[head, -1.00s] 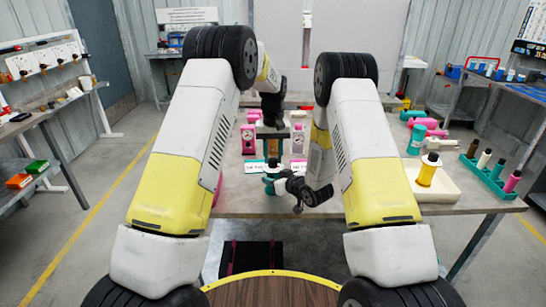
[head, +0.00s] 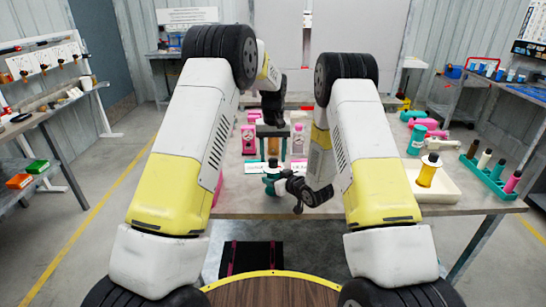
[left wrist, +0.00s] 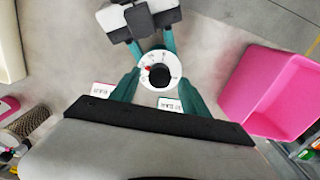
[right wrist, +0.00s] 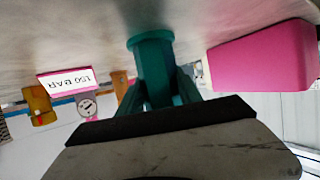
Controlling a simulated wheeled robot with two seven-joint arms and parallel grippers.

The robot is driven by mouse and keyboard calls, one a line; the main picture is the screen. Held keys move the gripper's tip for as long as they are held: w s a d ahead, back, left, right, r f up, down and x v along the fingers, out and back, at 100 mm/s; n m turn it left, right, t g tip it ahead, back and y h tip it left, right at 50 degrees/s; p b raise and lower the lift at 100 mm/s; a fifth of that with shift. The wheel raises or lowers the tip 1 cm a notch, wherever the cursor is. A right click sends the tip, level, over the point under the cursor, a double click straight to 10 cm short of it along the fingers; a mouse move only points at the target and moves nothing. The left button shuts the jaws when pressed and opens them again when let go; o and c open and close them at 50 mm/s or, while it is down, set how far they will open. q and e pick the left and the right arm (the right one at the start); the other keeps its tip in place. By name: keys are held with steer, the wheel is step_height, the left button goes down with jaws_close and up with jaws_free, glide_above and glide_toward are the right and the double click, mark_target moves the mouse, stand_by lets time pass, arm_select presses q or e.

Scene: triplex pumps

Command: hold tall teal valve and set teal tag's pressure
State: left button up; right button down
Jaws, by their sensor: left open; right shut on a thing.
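The teal valve (head: 271,188) stands upright near the table's front edge, with a white dial (left wrist: 146,77) and black knob (left wrist: 160,75) on top. My left gripper (head: 272,152) points down from above, its teal fingers apart on either side of the dial; their contact with the knob is unclear. My right gripper (head: 276,184) comes in from the front right and is shut on the valve's body; the body (right wrist: 152,55) shows between its fingers in the right wrist view. White cards stand behind the valve, one reading 150 BAR (right wrist: 67,79).
Pink pumps (head: 249,139) with gauges stand behind the valve. A pink bin (left wrist: 270,90) is close beside it. At right are a cream tray (head: 445,190) with a yellow-bodied valve, a teal rack (head: 490,176) of bottles and loose pink and teal parts.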

mark_target(273, 160)
arm_select(q)
step_height(273, 160, up, 12)
steer(key=shift+f, duration=0.25)
stand_by(0.3)
arm_select(e)
steer(key=c, duration=0.7)
jaws_free()
